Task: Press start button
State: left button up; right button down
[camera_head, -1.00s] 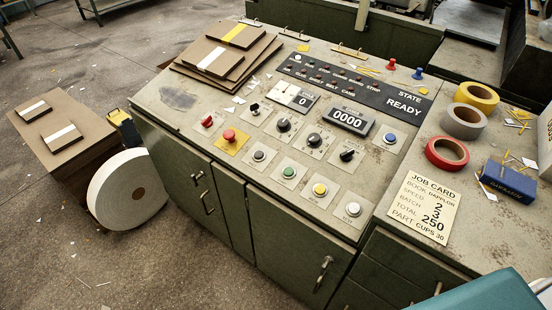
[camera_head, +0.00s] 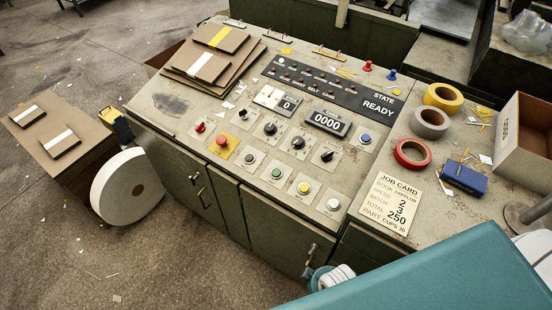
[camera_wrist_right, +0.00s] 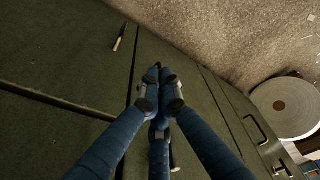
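The control panel (camera_head: 180,101) on the green cabinet carries several buttons. A green button (camera_head: 276,172) sits in the front row, left of a yellow button (camera_head: 304,187) and a white button (camera_head: 333,204); their small labels are too small to read. A red mushroom button (camera_head: 222,140) stands on a yellow plate. The display reads "READY" and the counter (camera_head: 327,122) "0000". My right gripper (camera_wrist_right: 160,73) shows in the right wrist view, its blue fingers together and empty in front of the green cabinet doors (camera_wrist_right: 75,60). My left gripper is out of view.
Tape rolls (camera_head: 413,153), a job card (camera_head: 393,203), a blue box (camera_head: 464,179) and an open carton (camera_head: 525,140) lie on the right. Greyboard sheets (camera_head: 190,72) are stacked at the back left. Cabinet handles (camera_head: 204,197) stick out. A white roll (camera_head: 128,186) stands left.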

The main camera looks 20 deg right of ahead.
aim_at(276, 176)
jog(key=w+r+t+p, duration=0.1)
jog(key=w+r+p, duration=0.15)
jog(key=r, duration=0.75)
jog(key=w+a+r+p, duration=0.1)
jog(key=w+r+p, duration=0.15)
jog(key=r, duration=0.75)
jog(key=w+r+t+p, duration=0.15)
jog(key=r+p, duration=0.25)
jog(key=r, duration=0.6)
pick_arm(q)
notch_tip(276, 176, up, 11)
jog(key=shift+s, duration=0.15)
pick_arm(e)
jog(key=w+a+r+t+y, duration=0.1)
jog(key=w+t, duration=0.1)
jog(key=w, duration=1)
jog(key=w+a+r+t+y, duration=0.1)
jog(key=w+a+t, duration=0.1)
jog(key=w, duration=1)
jog(key=shift+w+t, duration=0.2)
jog(key=shift+t, duration=0.15)
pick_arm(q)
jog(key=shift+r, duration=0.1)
pick_arm(e)
jog(key=shift+f, duration=0.1)
